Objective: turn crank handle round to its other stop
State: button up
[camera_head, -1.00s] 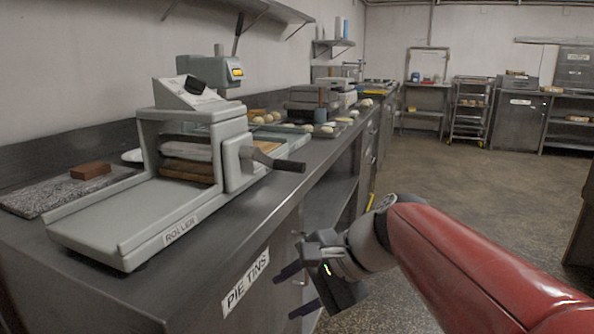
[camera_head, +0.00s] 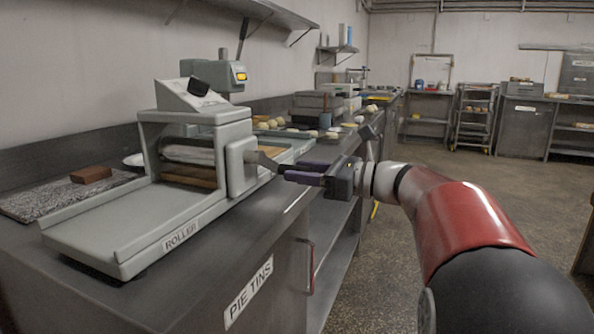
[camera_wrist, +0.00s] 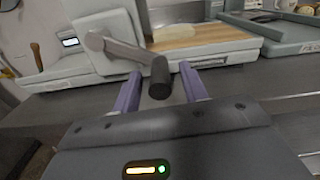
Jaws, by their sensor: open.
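The dough roller (camera_head: 200,150), a pale grey machine marked ROLLER, stands on the steel counter. Its crank arm (camera_head: 263,160) comes out of the right side housing and points toward my gripper. My gripper (camera_head: 298,173) is level with the crank, with its purple fingers pointing left at it. In the wrist view the crank arm (camera_wrist: 122,52) runs from its hub down right to a dark cylindrical grip (camera_wrist: 160,77). The grip's end lies between the tips of my open fingers (camera_wrist: 159,88). I cannot tell whether either finger touches it. In the head view my fingers hide the grip.
A granite slab (camera_head: 45,201) with a brown block (camera_head: 91,174) lies left of the roller. Dough balls (camera_head: 272,123) and trays lie farther along the counter. The floor (camera_head: 400,245) to the right is open.

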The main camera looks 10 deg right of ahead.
jog(key=shift+x, duration=0.8)
grip_shut()
